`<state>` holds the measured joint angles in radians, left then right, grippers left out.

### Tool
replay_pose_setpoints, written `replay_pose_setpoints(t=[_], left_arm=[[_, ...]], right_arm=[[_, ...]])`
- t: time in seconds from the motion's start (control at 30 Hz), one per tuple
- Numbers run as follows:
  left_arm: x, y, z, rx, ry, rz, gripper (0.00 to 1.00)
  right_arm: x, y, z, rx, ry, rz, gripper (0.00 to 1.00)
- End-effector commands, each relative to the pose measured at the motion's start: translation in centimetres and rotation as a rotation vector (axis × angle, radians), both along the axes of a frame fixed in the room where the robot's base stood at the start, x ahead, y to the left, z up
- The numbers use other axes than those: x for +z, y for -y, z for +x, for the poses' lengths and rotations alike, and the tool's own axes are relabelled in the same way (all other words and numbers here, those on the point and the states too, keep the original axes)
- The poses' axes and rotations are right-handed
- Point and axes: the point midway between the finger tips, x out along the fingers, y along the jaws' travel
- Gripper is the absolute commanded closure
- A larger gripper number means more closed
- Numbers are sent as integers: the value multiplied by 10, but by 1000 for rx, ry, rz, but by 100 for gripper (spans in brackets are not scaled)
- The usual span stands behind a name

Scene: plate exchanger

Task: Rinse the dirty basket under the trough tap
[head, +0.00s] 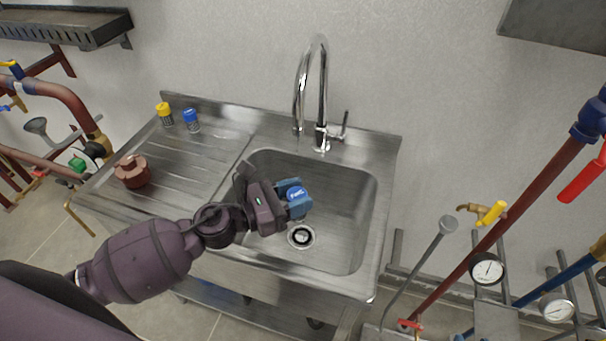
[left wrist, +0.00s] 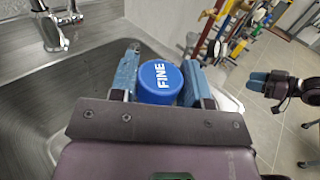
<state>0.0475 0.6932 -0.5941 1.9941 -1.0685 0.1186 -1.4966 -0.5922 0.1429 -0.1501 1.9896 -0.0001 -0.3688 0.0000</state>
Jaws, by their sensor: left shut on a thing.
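My left gripper (head: 292,203) is over the sink basin, shut on a basket with a round blue cap (head: 295,193). In the left wrist view the cap (left wrist: 160,82) reads "FINE" and sits between the two blue fingers (left wrist: 161,80); the body below it is hidden, so I cannot see any dirt. The chrome tap (head: 322,95) stands at the back of the trough (head: 345,215).
A yellow-capped container (head: 164,112) and a blue-capped one (head: 191,120) stand at the back of the drainboard (head: 195,160). A red-brown housing (head: 132,172) sits at its left. The basin's right side is clear around the drain (head: 301,236). Pipes and gauges (head: 487,268) stand at right.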

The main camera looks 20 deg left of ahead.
Motion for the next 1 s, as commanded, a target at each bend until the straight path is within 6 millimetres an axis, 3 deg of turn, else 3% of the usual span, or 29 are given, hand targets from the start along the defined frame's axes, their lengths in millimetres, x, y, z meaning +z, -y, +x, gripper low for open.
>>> replay_pose_setpoints(t=[0.37,1.0], left_arm=[[1,0,-1,0,0,0,80],[34,5,-40,0,-1,-1,80]], right_arm=[[-3,1,-8,-5,-16,0,57],[42,0,4,-1,19,1,57]])
